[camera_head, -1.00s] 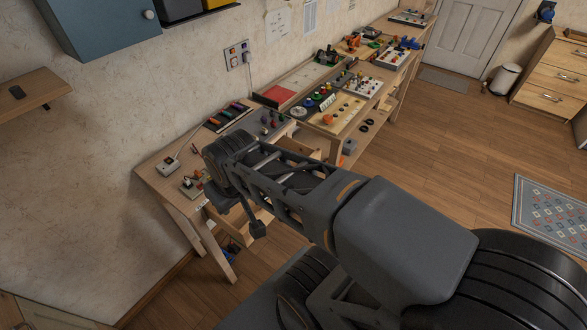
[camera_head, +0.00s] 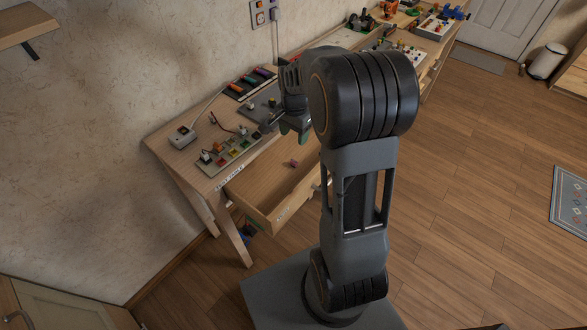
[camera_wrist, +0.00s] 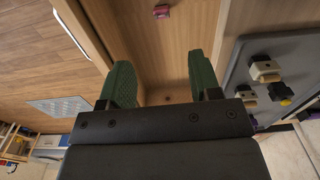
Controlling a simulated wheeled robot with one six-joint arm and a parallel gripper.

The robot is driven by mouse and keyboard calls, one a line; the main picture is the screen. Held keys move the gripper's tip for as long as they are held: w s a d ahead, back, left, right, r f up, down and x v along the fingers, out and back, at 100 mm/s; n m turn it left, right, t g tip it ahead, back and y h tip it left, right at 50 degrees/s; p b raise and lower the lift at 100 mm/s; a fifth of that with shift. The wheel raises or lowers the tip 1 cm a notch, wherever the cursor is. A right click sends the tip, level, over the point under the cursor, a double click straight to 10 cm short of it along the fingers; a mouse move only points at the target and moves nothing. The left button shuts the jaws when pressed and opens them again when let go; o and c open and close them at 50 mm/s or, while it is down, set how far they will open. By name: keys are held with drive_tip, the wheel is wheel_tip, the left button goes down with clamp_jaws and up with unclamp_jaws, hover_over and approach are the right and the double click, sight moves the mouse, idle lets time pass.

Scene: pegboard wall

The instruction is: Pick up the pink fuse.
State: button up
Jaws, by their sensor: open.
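The pink fuse (camera_head: 293,162) is a small pinkish-red piece lying on the floor of an open wooden drawer (camera_head: 262,219) under the workbench.
A panel with coloured parts (camera_head: 230,151) and a small white box (camera_head: 182,135) stand on the bench. A grey board with knobs (camera_wrist: 285,75) lies right of the drawer in the wrist view. The drawer's walls surround the fuse.

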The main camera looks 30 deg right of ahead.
sight(294, 160)
wheel_tip(294, 160, down, 14)
drive_tip(key=shift+w+d+b, duration=0.1)
drive_tip(key=shift+w+b, duration=0.05)
drive_tip(key=shift+b, duration=0.7)
drive_tip(key=c, duration=1)
